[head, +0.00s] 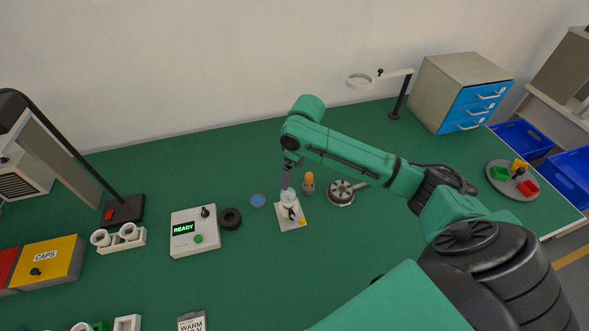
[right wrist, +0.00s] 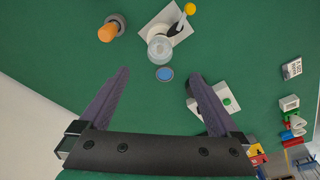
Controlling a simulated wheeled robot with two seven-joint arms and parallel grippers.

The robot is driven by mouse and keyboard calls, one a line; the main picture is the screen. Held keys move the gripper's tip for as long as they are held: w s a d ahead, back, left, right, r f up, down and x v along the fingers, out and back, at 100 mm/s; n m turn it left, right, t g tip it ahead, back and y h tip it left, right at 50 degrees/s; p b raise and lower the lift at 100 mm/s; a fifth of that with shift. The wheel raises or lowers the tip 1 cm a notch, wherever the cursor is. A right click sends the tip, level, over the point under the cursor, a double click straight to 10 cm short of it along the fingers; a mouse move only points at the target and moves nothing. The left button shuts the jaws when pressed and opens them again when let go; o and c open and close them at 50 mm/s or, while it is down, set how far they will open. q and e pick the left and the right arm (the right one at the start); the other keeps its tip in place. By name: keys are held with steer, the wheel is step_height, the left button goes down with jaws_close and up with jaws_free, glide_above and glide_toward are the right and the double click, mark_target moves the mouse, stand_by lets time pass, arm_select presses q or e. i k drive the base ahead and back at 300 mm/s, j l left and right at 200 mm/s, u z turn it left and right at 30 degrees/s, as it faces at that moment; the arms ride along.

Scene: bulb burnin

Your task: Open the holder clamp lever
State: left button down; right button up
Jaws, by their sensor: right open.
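The holder is a white plate (head: 283,225) on the green table, with a clear, glassy round piece (head: 289,197) on it. In the right wrist view the same holder plate (right wrist: 147,31) is at the top, with the clear round piece (right wrist: 160,48) in front. Its lever is black with a yellow knob (right wrist: 190,9); the knob also shows in the head view (head: 302,222). My right gripper (head: 286,182) is above the holder, pointing down. In the right wrist view my right gripper (right wrist: 160,73) is open and empty, its fingers apart from the lever. My left gripper is not in view.
A blue disc (head: 258,200) and a black ring (head: 231,218) lie left of the holder. A white box reading READY (head: 194,246) is farther left. An orange-topped grey piece (head: 308,182) and a round metal part (head: 341,192) stand close on the right.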

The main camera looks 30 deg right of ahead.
mark_target(302, 222)
steer(key=k, duration=1.5)
